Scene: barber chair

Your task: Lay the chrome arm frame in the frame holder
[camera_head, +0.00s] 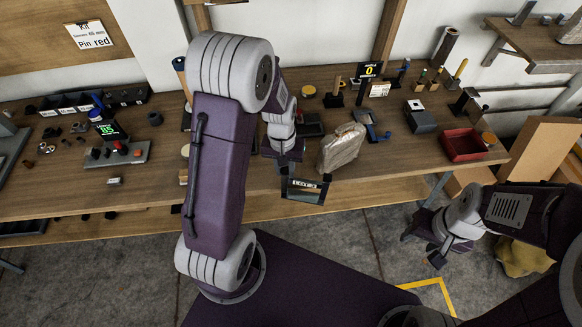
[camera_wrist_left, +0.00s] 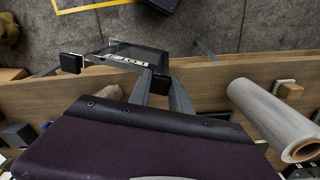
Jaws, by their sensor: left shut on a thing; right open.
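My left gripper (camera_head: 287,155) is above the bench's front edge, shut on a thin bright-edged rectangular frame (camera_head: 305,190) that I take for the chrome arm frame. It carries a pale lettered label and overlaps the bench's front edge in the picture. In the left wrist view the frame (camera_wrist_left: 126,62) shows between the dark finger pads of the gripper (camera_wrist_left: 115,73). My right gripper (camera_head: 430,238) is open and empty over the floor, in front of the bench. I cannot tell which item is the frame holder.
A blue stand (camera_head: 371,125), a dark box (camera_head: 420,118) and a red tray (camera_head: 462,146) stand further right. A button panel (camera_head: 115,153) is at left.

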